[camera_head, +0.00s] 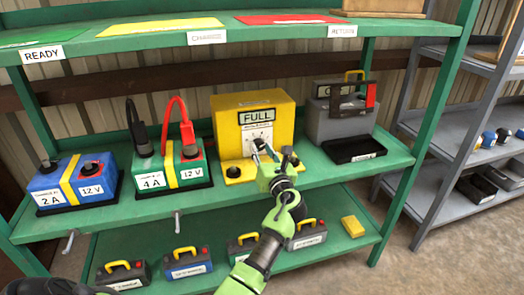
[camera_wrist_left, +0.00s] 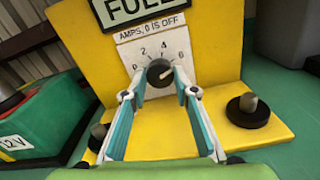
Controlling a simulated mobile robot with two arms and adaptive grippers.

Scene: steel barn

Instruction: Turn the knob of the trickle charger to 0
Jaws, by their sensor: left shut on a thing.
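The trickle charger (camera_head: 226,111) is a yellow box with a FULL sign, standing on the green shelf; it also fills the left wrist view (camera_wrist_left: 215,50). Its round dark knob (camera_wrist_left: 160,72) sits on a white dial plate marked 0, 2, 4, 6 and "AMPS, 0 IS OFF". A pale mark shows on the knob's right side, but I cannot read its exact setting. My left gripper (camera_head: 262,148) reaches up to the dial and is shut on the knob, its fingertips at either side of it in the wrist view (camera_wrist_left: 159,82).
A green battery (camera_head: 158,171) and a blue battery (camera_head: 52,190) stand left of the charger, clamps above the green one. Two dark posts (camera_wrist_left: 248,108) flank the charger's yellow base. A grey case (camera_head: 330,125) stands right. More batteries (camera_head: 187,262) line the lower shelf.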

